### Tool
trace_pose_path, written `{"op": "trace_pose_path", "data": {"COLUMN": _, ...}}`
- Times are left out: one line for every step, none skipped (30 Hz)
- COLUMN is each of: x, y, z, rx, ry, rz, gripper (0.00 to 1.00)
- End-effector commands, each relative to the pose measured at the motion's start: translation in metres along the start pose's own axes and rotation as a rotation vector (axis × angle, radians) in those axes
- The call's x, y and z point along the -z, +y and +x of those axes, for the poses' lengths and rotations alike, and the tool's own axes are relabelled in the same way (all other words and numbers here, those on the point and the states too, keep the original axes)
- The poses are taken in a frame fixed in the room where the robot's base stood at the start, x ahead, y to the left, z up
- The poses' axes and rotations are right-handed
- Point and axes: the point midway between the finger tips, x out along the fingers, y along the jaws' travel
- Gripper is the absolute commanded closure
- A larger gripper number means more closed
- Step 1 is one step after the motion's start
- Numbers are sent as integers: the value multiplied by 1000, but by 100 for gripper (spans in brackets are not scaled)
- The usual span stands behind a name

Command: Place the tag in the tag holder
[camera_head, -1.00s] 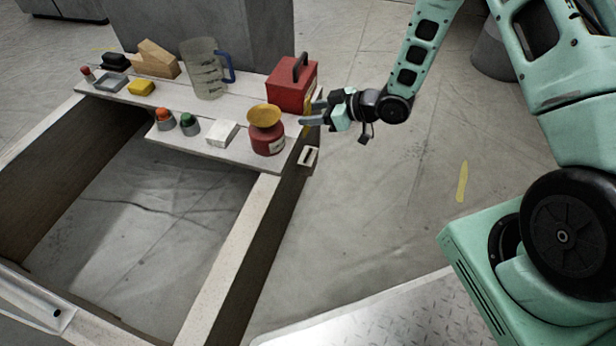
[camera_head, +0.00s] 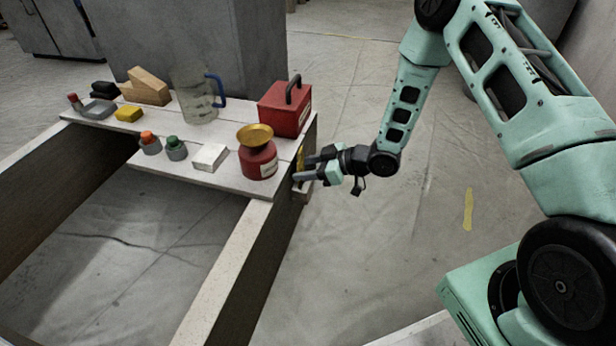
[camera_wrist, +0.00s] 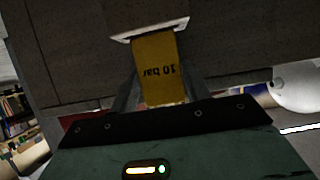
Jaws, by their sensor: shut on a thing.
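My gripper (camera_head: 303,170) is shut on the yellow tag (camera_wrist: 156,68), which bears the print "10 bar", upside down in the wrist view. A bit of the tag (camera_head: 300,160) shows at the fingertips in the head view. In the wrist view the holder's pale edge (camera_wrist: 150,30) meets the tag's far end. I cannot tell whether that end is inside the slot or only against it.
The bench (camera_head: 225,181) right beside my gripper carries a red toolbox (camera_head: 285,108), a red canister with a brass top (camera_head: 258,158), a clear jug (camera_head: 196,100) and several small items. The floor (camera_head: 400,235) right of the frame is clear.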

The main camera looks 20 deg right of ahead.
Motion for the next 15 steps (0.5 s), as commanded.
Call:
{"op": "trace_pose_path", "data": {"x": -15, "y": -1, "z": 2, "rx": 1, "ry": -22, "rz": 8, "gripper": 92}}
{"op": "trace_pose_path", "data": {"x": -16, "y": -1, "z": 1, "rx": 0, "ry": -23, "rz": 8, "gripper": 96}}
{"op": "trace_pose_path", "data": {"x": -15, "y": -2, "z": 1, "rx": 1, "ry": -25, "rz": 9, "gripper": 96}}
{"op": "trace_pose_path", "data": {"x": -15, "y": -2, "z": 0, "rx": 1, "ry": -25, "rz": 9, "gripper": 97}}
{"op": "trace_pose_path", "data": {"x": -16, "y": -2, "z": 0, "rx": 1, "ry": -26, "rz": 10, "gripper": 97}}
{"op": "trace_pose_path", "data": {"x": -16, "y": -2, "z": 0, "rx": 1, "ry": -27, "rz": 11, "gripper": 97}}
{"op": "trace_pose_path", "data": {"x": -16, "y": -2, "z": 0, "rx": 1, "ry": -28, "rz": 11, "gripper": 48}}
{"op": "trace_pose_path", "data": {"x": -17, "y": -2, "z": 0, "rx": 1, "ry": -28, "rz": 11, "gripper": 40}}
{"op": "trace_pose_path", "data": {"x": -16, "y": -2, "z": 0, "rx": 1, "ry": -27, "rz": 11, "gripper": 32}}
{"op": "trace_pose_path", "data": {"x": -16, "y": -2, "z": 0, "rx": 0, "ry": -25, "rz": 10, "gripper": 32}}
{"op": "trace_pose_path", "data": {"x": -15, "y": -2, "z": 0, "rx": 0, "ry": -24, "rz": 10, "gripper": 32}}
{"op": "trace_pose_path", "data": {"x": -14, "y": -2, "z": 0, "rx": 0, "ry": -23, "rz": 9, "gripper": 32}}
{"op": "trace_pose_path", "data": {"x": -14, "y": -2, "z": 0, "rx": 0, "ry": -22, "rz": 9, "gripper": 32}}
{"op": "trace_pose_path", "data": {"x": -13, "y": -1, "z": 0, "rx": 0, "ry": -21, "rz": 8, "gripper": 32}}
{"op": "trace_pose_path", "data": {"x": -13, "y": -1, "z": 0, "rx": 0, "ry": -21, "rz": 8, "gripper": 32}}
